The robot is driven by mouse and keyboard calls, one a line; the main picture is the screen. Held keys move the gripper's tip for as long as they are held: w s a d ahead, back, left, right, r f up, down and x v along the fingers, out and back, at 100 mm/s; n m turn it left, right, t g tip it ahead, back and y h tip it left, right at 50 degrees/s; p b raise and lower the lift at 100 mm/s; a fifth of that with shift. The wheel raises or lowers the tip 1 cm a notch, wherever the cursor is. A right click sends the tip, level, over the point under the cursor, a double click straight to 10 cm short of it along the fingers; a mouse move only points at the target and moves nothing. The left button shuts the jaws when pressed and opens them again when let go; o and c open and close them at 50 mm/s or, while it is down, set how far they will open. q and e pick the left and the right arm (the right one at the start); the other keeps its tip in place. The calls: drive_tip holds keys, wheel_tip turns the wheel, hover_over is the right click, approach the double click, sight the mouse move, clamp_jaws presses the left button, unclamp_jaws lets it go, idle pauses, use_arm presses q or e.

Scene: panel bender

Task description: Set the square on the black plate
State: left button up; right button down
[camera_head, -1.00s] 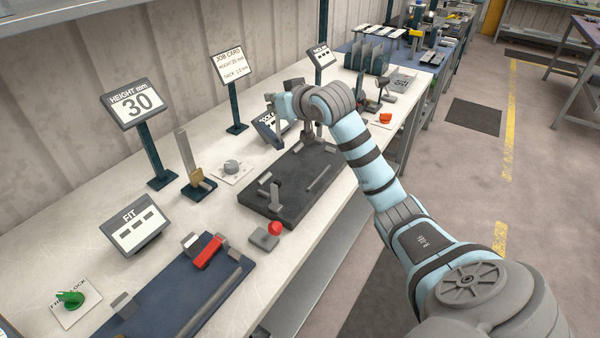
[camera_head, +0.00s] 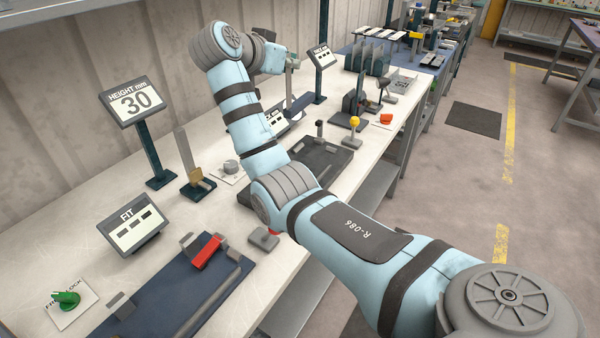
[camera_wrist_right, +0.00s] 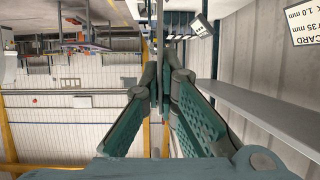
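The black plate (camera_head: 326,154) lies on the bench behind my right arm, which hides much of it. Small fixtures stand on it. My right gripper (camera_head: 290,63) is in the air beyond the plate's left side, mostly hidden by its wrist. A thin light-grey upright strip, which looks like the square (camera_head: 289,82), hangs at it. In the right wrist view the green fingers (camera_wrist_right: 164,78) come close together on a thin edge-on strip; its full shape is hidden. My left gripper is in neither view.
A yellow-knobbed piece (camera_head: 353,130) stands by the plate's right edge. A gauge with a brass block (camera_head: 197,176), the height display (camera_head: 135,102) and the fit display (camera_head: 133,224) stand left.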

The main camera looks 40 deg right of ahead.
wheel_tip(320, 180, down, 19)
drive_tip(key=shift+s+a+g+b, duration=0.2)
drive_tip(key=shift+s+g+b, duration=0.1)
drive_tip(key=shift+s+b, duration=0.05)
drive_tip(key=shift+f, duration=0.15)
drive_tip(key=c, duration=2.2)
unclamp_jaws()
drive_tip(key=o, duration=0.4)
